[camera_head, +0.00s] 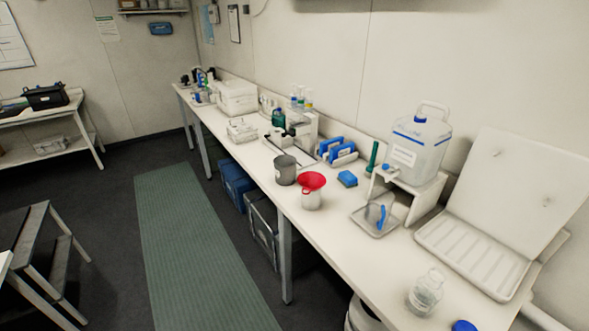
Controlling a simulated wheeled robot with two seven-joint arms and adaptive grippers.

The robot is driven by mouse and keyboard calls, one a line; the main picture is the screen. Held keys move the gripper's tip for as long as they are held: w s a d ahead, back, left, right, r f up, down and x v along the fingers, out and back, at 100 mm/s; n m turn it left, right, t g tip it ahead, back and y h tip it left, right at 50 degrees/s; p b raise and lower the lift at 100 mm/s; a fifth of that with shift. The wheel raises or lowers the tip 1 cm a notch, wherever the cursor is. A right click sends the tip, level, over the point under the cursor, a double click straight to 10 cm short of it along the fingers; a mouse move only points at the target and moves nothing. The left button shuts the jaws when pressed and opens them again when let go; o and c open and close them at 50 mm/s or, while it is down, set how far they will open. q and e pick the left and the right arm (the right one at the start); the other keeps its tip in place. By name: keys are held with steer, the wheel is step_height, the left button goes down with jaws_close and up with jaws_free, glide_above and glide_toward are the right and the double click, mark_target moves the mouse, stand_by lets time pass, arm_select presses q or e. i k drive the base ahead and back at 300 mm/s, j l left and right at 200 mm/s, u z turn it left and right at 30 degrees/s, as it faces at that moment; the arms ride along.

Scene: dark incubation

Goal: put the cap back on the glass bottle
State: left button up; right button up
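The glass bottle (425,293) stands upright on the near part of the long white bench, to the lower right of the view. It is clear, has a pale label, and its neck looks uncapped. A round blue cap (464,326) lies to the right of the bottle, cut off by the bottom edge of the view. The cap and the bottle are apart. Neither of my grippers shows in the head view.
Behind the bottle, an open white case (470,257) takes up the bench's right side. A small metal tray (362,219), a red funnel (311,181) and a grey cup (285,170) stand farther along. A large jerrycan (418,148) sits on a stand. Bench surface left of the bottle is clear.

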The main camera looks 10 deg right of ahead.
mark_target(428, 291)
steer(key=z, duration=1.75)
